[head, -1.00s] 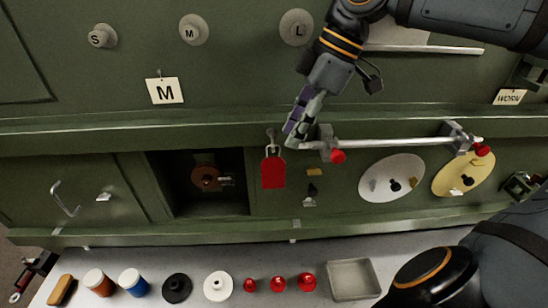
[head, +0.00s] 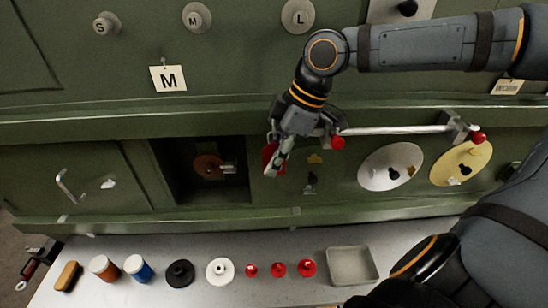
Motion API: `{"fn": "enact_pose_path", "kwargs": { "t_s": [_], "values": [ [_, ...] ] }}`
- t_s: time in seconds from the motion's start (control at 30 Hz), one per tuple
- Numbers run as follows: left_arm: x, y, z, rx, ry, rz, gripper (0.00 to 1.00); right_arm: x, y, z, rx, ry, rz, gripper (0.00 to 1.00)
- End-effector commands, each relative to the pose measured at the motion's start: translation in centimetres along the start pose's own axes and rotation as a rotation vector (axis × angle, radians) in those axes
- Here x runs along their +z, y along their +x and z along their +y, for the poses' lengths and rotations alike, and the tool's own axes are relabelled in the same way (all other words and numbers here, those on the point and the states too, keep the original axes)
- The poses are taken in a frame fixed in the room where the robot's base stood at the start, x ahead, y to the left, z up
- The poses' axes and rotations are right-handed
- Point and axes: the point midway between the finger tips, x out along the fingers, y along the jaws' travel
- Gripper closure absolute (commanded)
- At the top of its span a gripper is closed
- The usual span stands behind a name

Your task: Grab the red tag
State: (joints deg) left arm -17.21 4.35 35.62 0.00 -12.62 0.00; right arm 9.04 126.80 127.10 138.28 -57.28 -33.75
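The red tag (head: 268,153) hangs on the green panel in the head view, just right of the dark open recess. My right gripper (head: 275,168) points down in front of the tag and overlaps it, hiding its right part and its hanger. Its fingers are seen side-on, so I cannot tell whether they are open or shut, or whether they touch the tag. My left gripper is not in view.
A rod with red knobs (head: 395,129) runs right of my gripper. A white disc (head: 376,178) and a yellow disc (head: 476,151) sit below it. The open recess (head: 175,172) is to the left. A bench below holds cans, several knobs and a grey tray (head: 352,266).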

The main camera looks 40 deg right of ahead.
Motion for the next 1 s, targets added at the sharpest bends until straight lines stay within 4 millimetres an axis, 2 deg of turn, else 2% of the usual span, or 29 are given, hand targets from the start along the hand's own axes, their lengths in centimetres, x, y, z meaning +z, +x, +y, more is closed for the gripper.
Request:
{"fn": "enact_pose_path", "kwargs": {
  "t_s": [0.17,0.4,0.8,1.0],
  "values": [
    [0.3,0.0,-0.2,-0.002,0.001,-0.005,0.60,0.0,0.0,0.0,0.001,0.000,0.000,0.69],
    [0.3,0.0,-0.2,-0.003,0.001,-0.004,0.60,0.0,0.0,0.0,0.001,0.000,0.000,1.00],
    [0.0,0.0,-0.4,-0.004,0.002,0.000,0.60,0.0,-0.1,0.0,0.001,0.000,0.000,1.00],
    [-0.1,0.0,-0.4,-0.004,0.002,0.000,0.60,0.1,-1.0,0.2,0.004,0.006,0.002,1.00]
  ]
}}
